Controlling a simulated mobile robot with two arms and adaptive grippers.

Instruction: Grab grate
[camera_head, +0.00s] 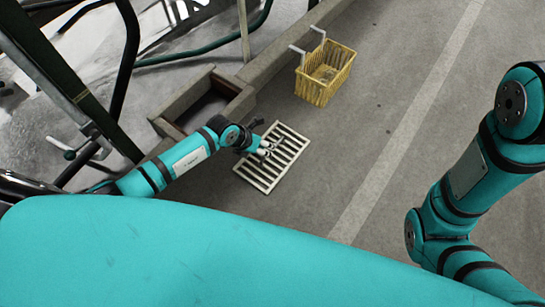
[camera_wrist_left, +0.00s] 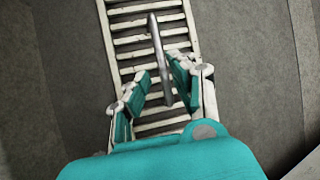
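The grate (camera_head: 268,172) is a pale, slatted rectangle lying flat on the grey floor, beside the stone-edged channel. My left gripper (camera_head: 264,148) is over its near-left part. In the left wrist view the grate (camera_wrist_left: 135,26) runs up the picture beneath my left gripper (camera_wrist_left: 160,72). The two fingers are spread apart, with a gap between their teal pads. A thin grey metal rod (camera_wrist_left: 157,50) shows in that gap, running roughly lengthwise over the slats. I cannot tell whether the fingers touch it. My right arm shows at the right, but its gripper is out of view.
A stone-edged box (camera_head: 238,104) and curb are left of the grate. Pipes and a dark green frame (camera_head: 45,55) fill the upper left. The floor right of the grate is clear.

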